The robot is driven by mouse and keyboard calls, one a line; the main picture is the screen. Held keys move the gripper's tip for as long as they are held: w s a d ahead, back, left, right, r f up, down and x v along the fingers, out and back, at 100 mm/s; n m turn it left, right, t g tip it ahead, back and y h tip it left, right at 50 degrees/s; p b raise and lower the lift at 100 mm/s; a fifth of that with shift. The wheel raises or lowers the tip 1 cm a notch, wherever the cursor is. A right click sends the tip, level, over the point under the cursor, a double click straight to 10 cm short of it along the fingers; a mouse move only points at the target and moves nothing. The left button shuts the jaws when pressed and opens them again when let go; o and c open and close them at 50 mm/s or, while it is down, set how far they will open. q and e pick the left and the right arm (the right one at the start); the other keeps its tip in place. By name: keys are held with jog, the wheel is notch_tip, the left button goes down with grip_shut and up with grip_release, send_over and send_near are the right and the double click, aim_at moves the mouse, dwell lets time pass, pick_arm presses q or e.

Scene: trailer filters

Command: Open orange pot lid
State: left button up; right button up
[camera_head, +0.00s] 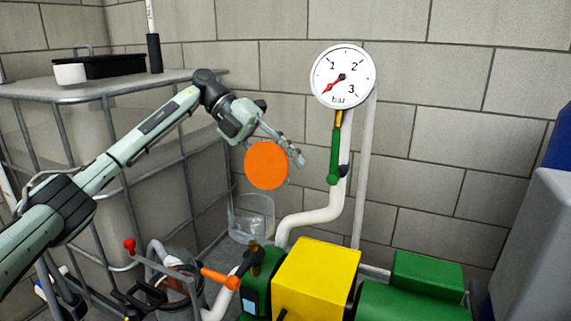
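The orange lid (266,165) is a round disc facing me, standing nearly upright above the clear pot (251,219). The pot looks open at the top, and the lid's lower edge is just above its rim. I cannot tell whether a hinge joins them. My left gripper (293,156) reaches in from the upper left, with its fingers behind and at the upper right of the lid. The lid hides part of the fingers, so I cannot tell whether they grip it or only touch it. My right gripper is not in view.
A round pressure gauge (343,77) and a green-handled valve (334,155) are right of the gripper, near white pipes (318,214). A yellow box (316,278) and green pump (411,300) stand in front. A caged tank (100,95) is at left.

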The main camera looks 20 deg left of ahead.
pick_arm(q)
jog(key=v, duration=1.2)
